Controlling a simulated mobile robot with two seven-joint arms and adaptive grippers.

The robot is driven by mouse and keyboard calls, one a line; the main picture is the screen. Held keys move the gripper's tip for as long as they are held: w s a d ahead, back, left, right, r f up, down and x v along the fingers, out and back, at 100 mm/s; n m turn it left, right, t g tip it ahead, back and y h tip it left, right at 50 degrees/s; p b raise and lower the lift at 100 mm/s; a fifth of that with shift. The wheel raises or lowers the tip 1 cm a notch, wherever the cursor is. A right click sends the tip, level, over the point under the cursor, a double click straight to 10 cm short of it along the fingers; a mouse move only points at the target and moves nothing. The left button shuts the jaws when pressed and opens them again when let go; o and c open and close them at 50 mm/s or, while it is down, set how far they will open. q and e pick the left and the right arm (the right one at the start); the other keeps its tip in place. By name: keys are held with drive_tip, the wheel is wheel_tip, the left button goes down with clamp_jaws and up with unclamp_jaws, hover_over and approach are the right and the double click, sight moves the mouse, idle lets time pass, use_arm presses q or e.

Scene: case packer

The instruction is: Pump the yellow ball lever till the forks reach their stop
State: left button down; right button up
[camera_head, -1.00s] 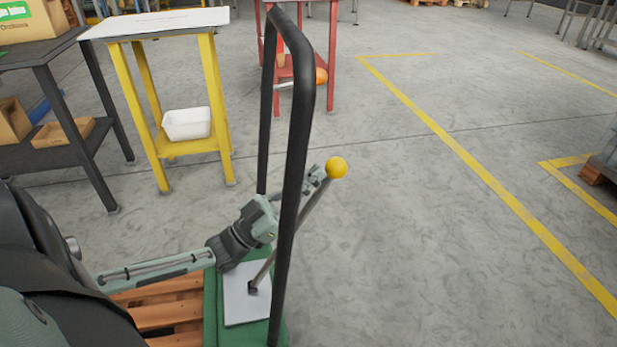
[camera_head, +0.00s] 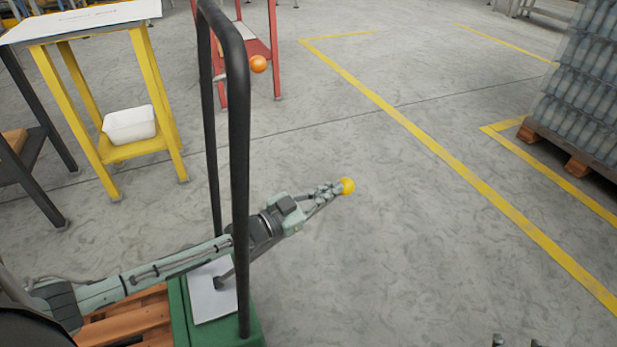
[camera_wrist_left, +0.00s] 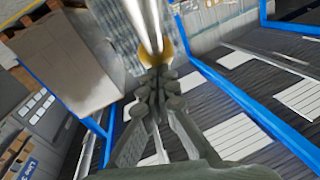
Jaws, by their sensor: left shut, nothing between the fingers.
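The yellow ball (camera_head: 348,186) tops the lever, whose foot (camera_head: 219,282) sits on the white plate of the green base (camera_head: 252,337). The lever leans far to the right, and my arm hides most of its rod. My left gripper (camera_head: 335,190) is shut and empty, its fingertips at the ball's left side; contact is hard to tell. In the left wrist view the closed fingertips (camera_wrist_left: 158,78) overlap the yellow ball (camera_wrist_left: 151,55), with the bright rod above. Dark tips at the head view's bottom edge may be my right gripper (camera_head: 517,342). The forks are not clearly visible.
A black hoop handle (camera_head: 241,190) rises from the base in front of my left arm. A wooden pallet (camera_head: 128,315) lies lower left. A yellow table (camera_head: 60,70) stands left; bottles (camera_head: 590,80) stand right. The middle floor is clear.

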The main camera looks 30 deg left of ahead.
use_arm(q)
wheel_tip(320, 180, down, 6)
drive_tip(key=w+d+g, duration=0.1)
drive_tip(key=w+d, duration=0.1)
drive_tip(key=shift+w+r+g+y, duration=0.2)
drive_tip(key=shift+g+y, duration=0.1)
drive_tip(key=shift+y, duration=0.1)
use_arm(e)
drive_tip(key=shift+w+a+r+t+y, duration=0.4)
drive_tip(key=shift+w+a+r+t, duration=0.45)
drive_tip(key=shift+a+r, duration=0.15)
use_arm(q)
drive_tip(key=shift+r, duration=0.15)
